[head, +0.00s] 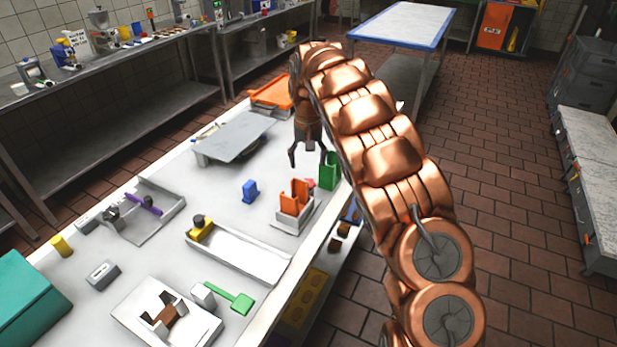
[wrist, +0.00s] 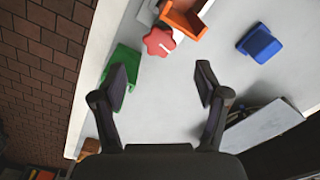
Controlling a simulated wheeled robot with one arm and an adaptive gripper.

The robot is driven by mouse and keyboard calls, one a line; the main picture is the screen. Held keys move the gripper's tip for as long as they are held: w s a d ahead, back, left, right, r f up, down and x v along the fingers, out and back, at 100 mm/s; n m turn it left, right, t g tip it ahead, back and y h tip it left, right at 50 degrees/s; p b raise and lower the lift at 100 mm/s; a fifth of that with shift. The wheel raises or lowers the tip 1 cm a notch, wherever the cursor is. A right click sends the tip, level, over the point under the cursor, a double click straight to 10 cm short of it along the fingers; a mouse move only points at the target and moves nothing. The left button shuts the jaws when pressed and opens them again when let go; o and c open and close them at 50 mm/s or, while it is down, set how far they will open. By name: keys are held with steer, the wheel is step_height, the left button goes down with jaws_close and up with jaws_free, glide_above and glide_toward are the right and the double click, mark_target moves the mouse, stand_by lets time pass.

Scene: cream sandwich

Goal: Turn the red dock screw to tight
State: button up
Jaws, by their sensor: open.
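The red dock screw (wrist: 158,41) is a lobed knob beside the white-and-orange dock in the wrist view. In the head view the red screw (head: 310,184) is small and partly hidden behind the orange part. The dock (head: 293,222) is a pale base holding an upright orange piece (head: 295,197); the orange piece also shows in the wrist view (wrist: 183,19). My gripper (head: 308,160) is open and empty above the table, behind the dock. In the wrist view my gripper (wrist: 162,80) has its fingers spread, with the screw ahead of the gap, apart from both fingertips.
A green block (head: 330,170) stands right of the screw, and in the wrist view the left fingertip overlaps this block (wrist: 125,82). A blue block (head: 250,191) is left of the dock. A grey plate (head: 235,138) lies behind. The table's right edge is close.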

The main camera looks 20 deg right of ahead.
mark_target(308, 179)
steer(key=shift+f+p, duration=1.2)
steer(key=shift+f, duration=2.25)
steer(key=c, duration=1.2)
steer(key=shift+o, duration=0.2)
steer(key=m+b, duration=0.1)
steer(key=b, duration=0.1)
steer(key=m+b, duration=0.2)
steer(key=shift+f, duration=0.3)
steer(key=m+b, duration=0.3)
steer(key=m, duration=0.2)
steer(key=shift+s, duration=0.1)
steer(key=m+b, duration=0.1)
steer(key=m, duration=0.3)
steer(key=shift+r+b, duration=0.15)
steer(key=shift+b, duration=0.2)
steer(key=shift+r+m+b, duration=0.1)
steer(key=shift+m+b, duration=0.4)
steer(key=shift+m, duration=1.5)
